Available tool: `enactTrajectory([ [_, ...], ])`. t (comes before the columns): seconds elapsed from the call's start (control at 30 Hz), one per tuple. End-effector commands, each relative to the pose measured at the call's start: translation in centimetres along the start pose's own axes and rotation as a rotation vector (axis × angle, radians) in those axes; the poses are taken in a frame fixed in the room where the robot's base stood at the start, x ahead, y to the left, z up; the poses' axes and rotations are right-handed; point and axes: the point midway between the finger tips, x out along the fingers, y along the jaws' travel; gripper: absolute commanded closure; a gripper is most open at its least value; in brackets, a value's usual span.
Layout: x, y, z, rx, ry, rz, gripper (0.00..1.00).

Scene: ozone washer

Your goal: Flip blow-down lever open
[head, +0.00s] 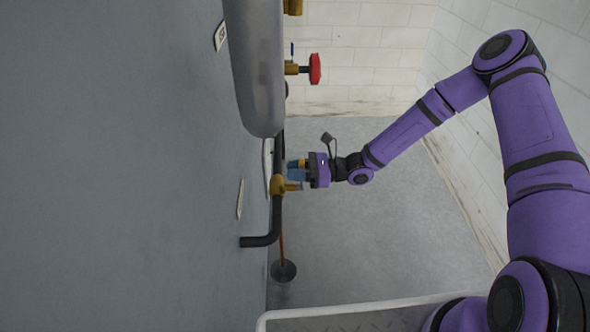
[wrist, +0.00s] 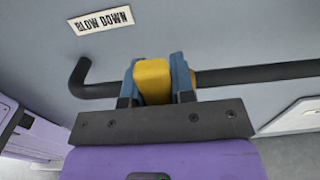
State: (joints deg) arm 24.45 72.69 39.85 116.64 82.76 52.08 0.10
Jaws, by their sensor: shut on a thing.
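The blow-down lever (wrist: 152,82) is yellow and sits between the two blue fingers of my gripper (wrist: 158,85) in the wrist view. My gripper is shut on it, with a finger on each side. In the head view my gripper (head: 296,170) reaches in from the right to the brass valve (head: 277,185) on the dark pipe (head: 262,240). A "BLOW DOWN" label (wrist: 101,20) is on the wall above the pipe's bent left end in the wrist view. The lever's lower part is hidden by my gripper's body, and I cannot tell its exact angle.
A grey cylindrical tank (head: 256,70) hangs above the valve. A red-handled valve (head: 314,69) sticks out higher up. A round drain or bucket (head: 283,270) is on the floor below the pipe. The grey floor (head: 370,235) to the right is clear.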

Motion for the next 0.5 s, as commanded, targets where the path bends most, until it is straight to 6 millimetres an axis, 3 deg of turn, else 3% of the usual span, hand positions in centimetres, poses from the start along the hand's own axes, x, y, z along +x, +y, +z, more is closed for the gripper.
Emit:
enactTrajectory([
  [0.3,-0.08,0.15,-0.2,-0.003,0.003,0.002,1.0],
  [0.33,-0.08,0.16,-0.2,-0.003,0.004,0.002,0.72],
  [0.43,-0.06,0.13,-0.16,-0.003,0.003,0.002,0.51],
  [0.5,-0.05,0.11,-0.13,-0.003,0.002,0.002,0.51],
])
